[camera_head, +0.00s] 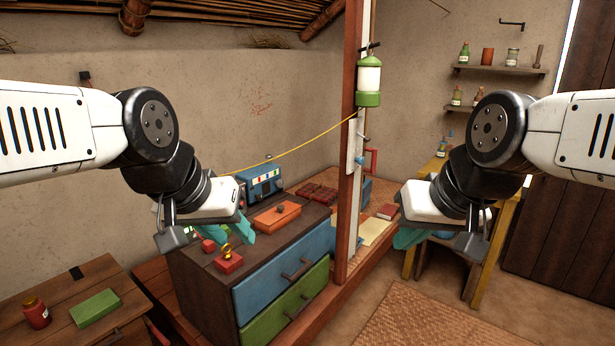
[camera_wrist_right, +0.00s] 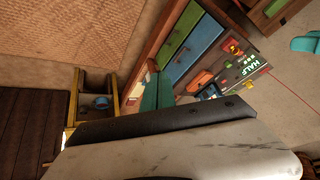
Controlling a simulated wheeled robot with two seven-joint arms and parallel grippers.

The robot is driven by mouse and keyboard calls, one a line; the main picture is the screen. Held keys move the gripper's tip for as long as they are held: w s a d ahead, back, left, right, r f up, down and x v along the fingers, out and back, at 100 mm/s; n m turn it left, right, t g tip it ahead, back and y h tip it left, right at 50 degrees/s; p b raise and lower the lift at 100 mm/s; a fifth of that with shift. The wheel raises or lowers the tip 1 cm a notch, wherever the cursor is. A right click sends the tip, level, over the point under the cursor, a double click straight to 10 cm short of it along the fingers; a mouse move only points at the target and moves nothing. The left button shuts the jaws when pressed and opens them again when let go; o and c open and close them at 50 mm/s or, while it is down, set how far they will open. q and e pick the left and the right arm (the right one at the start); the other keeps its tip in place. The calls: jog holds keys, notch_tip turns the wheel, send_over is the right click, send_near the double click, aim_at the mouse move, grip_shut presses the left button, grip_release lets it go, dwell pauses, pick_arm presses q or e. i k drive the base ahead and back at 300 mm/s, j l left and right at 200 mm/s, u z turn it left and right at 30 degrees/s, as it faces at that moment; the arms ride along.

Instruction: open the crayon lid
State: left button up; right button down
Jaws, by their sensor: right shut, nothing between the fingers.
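An orange box with a flat lid and a dark round knob (camera_head: 278,215) sits on top of the dark wooden dresser; its lid looks closed. I cannot tell from its looks whether it holds crayons. It also shows small in the right wrist view (camera_wrist_right: 200,82). My left gripper (camera_head: 228,230), with teal fingers, hangs left of the orange box, apart from it; its opening is unclear. My right gripper (camera_head: 410,237) is shut and empty, to the right of the wooden post, far from the box; its teal fingers show in the right wrist view (camera_wrist_right: 156,92).
The dresser (camera_head: 208,278) has blue and green drawers. A red block with a yellow ring (camera_head: 229,260) and a blue device (camera_head: 262,182) stand near the box. A post (camera_head: 349,130) rises between my arms. A green box (camera_head: 95,308) and red jar (camera_head: 36,313) are at lower left.

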aim_at(272, 217)
jog(key=i+l, duration=0.3)
jog(key=i, duration=0.25)
jog(key=i+l, duration=0.3)
jog(key=i, duration=0.25)
jog(key=i+u, duration=0.1)
jog(key=u, duration=0.4)
jog(key=i+l+u, duration=0.1)
jog(key=u, duration=0.35)
jog(key=l+u, duration=0.15)
jog(key=u, duration=0.35)
